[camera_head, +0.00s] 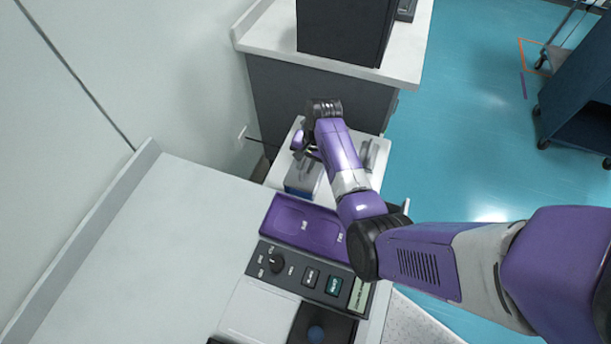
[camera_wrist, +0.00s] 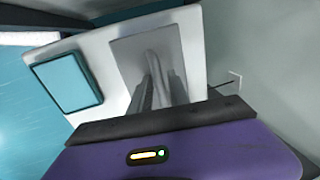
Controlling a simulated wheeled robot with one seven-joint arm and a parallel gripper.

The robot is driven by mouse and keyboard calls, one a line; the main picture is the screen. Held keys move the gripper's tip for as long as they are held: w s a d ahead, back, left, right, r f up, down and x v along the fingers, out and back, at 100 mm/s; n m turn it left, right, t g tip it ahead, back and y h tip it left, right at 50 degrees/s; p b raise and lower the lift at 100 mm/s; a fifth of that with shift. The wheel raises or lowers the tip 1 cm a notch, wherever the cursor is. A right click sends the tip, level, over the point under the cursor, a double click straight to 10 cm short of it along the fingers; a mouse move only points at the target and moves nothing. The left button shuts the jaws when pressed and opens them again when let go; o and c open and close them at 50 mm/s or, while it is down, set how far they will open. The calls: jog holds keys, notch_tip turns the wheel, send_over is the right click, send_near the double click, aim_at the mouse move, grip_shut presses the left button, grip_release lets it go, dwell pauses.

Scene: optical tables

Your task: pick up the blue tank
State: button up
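A small blue part (camera_head: 301,188), likely the blue tank, shows at the near end of a white device (camera_head: 280,168). My purple arm hides part of it. My gripper (camera_head: 303,152) is low over the white device, just beyond the blue part. In the wrist view, the grey fingers (camera_wrist: 158,88) point at a grey recessed or raised area (camera_wrist: 128,62) of a white surface. A pale grey shape shows between the fingertips; I cannot tell whether they touch it. A flat teal-blue panel (camera_wrist: 68,82) with a dark edge lies left of the fingers, apart from them.
A purple tray (camera_head: 300,222) and a panel with a knob and buttons (camera_head: 305,277) stand on the near side. A dark box (camera_head: 345,30) stands on the far counter (camera_head: 270,30). The wall is close on the left. Blue floor and a dark cart (camera_head: 578,105) are on the right.

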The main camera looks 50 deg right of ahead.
grip_shut()
dwell(1.3)
